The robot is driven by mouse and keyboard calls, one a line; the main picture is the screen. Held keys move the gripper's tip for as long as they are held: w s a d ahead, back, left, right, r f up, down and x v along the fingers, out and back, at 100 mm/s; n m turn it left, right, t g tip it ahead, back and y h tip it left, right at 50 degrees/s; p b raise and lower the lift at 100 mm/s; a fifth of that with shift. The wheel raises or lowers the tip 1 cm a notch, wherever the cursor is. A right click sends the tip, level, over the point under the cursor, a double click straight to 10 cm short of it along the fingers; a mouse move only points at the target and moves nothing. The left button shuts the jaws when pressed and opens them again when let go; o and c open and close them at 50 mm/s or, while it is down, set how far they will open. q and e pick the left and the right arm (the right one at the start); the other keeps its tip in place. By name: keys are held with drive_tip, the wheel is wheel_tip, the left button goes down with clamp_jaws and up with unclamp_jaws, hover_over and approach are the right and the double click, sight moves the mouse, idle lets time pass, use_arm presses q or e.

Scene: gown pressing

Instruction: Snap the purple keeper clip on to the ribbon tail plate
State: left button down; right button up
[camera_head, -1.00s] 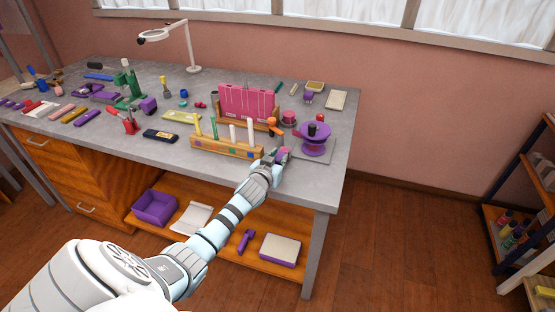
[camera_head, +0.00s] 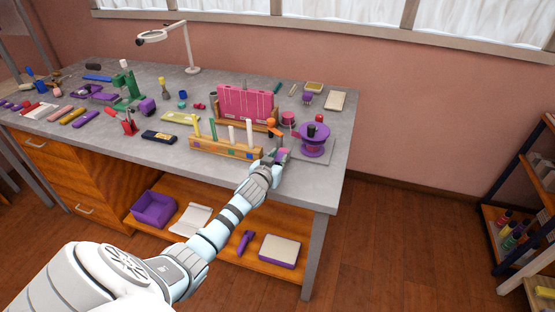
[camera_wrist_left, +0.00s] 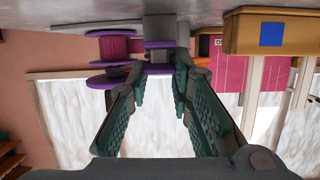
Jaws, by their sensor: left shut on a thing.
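My left gripper (camera_head: 278,158) reaches to the front right of the bench. It is shut on a small purple-and-pink piece (camera_head: 282,154). In the left wrist view, which is upside down, the fingers (camera_wrist_left: 158,85) close around a spool-like piece with purple discs (camera_wrist_left: 158,71). The fingers partly hide it, and I cannot tell whether it is the keeper clip. A purple reel (camera_head: 315,141) with pink winding stands just right of the gripper; it also shows in the left wrist view (camera_wrist_left: 112,82). I cannot make out the ribbon tail plate. My right gripper is out of view.
A wooden rack (camera_head: 225,147) with upright sticks stands close left of the gripper. A pink panel (camera_head: 246,104) stands behind it. A small purple item (camera_head: 307,98) lies near the back right. The lamp (camera_head: 190,50) is farther back. Tools crowd the left side of the bench (camera_head: 345,118).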

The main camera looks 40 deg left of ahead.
use_arm(q)
drive_tip(key=c, duration=1.4)
unclamp_jaws()
drive_tip(key=shift+o, duration=0.2)
drive_tip(key=shift+s, duration=0.1)
drive_tip(key=v, duration=1.2)
drive_tip(key=shift+f, duration=0.1)
